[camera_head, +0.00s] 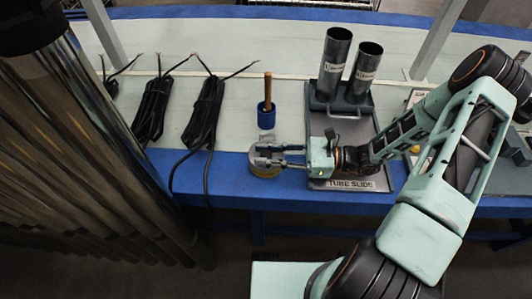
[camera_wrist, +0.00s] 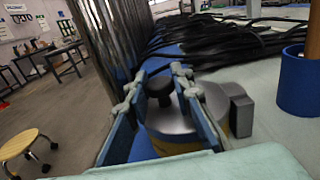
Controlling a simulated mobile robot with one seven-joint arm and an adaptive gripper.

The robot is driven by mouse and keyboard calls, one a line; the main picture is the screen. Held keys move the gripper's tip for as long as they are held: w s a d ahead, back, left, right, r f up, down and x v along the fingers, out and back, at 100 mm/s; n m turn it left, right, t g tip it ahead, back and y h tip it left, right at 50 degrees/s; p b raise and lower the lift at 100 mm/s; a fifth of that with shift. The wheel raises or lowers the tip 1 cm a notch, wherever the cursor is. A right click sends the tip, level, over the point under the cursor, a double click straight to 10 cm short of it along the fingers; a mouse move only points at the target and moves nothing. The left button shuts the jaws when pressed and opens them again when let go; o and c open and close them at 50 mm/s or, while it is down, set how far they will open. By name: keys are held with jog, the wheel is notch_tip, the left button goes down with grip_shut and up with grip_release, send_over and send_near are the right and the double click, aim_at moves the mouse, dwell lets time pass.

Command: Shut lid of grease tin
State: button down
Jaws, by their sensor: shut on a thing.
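The grease tin (camera_head: 263,173) is a round yellow tin near the front edge of the bench, left of the tube slide. Its grey lid (camera_wrist: 180,122) lies over the tin in the wrist view, with a black knob (camera_wrist: 160,87) on top and a grey block (camera_wrist: 241,110) at its right side. I cannot tell whether the lid is fully seated. My gripper (camera_head: 268,154) reaches in from the right over the tin. In the wrist view its two fingers (camera_wrist: 160,76) stand on either side of the knob, shut on it. The fingers hide part of the lid and tin.
A blue pot with a wooden handle (camera_head: 267,106) stands just behind the tin. The tube slide (camera_head: 350,185) with two metal tubes (camera_head: 335,62) is to the right. Black cable bundles (camera_head: 205,110) lie left. Tall dark pipes (camera_head: 90,140) rise at the far left.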

jog(key=shift+f, duration=0.1)
jog(key=c, duration=1.7)
grip_release()
jog(key=shift+d, duration=0.15)
jog(key=d, duration=1.2)
jog(key=shift+s, duration=0.25)
jog(key=shift+a, duration=0.1)
